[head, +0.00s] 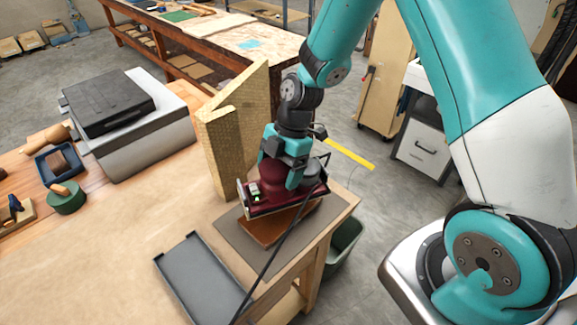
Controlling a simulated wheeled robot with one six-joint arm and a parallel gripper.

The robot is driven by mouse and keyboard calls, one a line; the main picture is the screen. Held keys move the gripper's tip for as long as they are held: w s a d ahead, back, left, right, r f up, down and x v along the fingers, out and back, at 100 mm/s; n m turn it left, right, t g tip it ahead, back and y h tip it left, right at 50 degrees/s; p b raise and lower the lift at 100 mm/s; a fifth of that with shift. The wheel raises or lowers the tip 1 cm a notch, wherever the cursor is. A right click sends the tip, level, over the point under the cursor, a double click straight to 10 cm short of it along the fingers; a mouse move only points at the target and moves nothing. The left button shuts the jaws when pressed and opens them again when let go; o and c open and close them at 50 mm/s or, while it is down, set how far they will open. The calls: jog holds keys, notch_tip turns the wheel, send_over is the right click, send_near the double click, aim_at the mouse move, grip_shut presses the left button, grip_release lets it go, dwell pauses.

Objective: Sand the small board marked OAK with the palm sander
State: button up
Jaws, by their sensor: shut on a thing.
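My gripper (284,172) is shut on the dark red palm sander (262,197), near the right corner of the wooden bench. The sander is held over a small brown board (268,230), covering much of it. I cannot tell whether the sander touches the board. The board lies on a grey-brown mat (228,228). No OAK marking is readable on the visible part of the board. A black cord runs from the sander down across the mat and bench.
A grey tray (200,280) lies at the bench's front edge. A tall yellowish angled panel (227,150) stands just behind the sander. A grey case with a black lid (140,120) stands left. A green bin (343,245) is below the bench's right edge. The bench's middle left is clear.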

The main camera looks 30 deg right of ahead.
aim_at(275, 192)
jog(key=n, duration=0.1)
jog(key=a+n+g, duration=0.1)
jog(key=n, duration=0.1)
jog(key=s+r+n+h, duration=0.1)
jog(key=shift+a+r+n+g, duration=0.1)
jog(key=shift+a+n+g, duration=0.05)
jog(key=shift+n+g, duration=0.2)
jog(key=shift+f+b, duration=2.45)
jog(key=shift+f, duration=0.75)
jog(key=shift+f, duration=0.25)
jog(key=shift+w+d+b, duration=0.15)
jog(key=shift+d+b, duration=0.15)
jog(key=shift+d, duration=0.1)
jog(key=shift+w+d, duration=0.1)
jog(key=shift+d, duration=0.15)
jog(key=shift+a, duration=0.2)
jog(key=shift+s+a, duration=0.25)
jog(key=shift+a, duration=0.2)
jog(key=shift+a, duration=0.1)
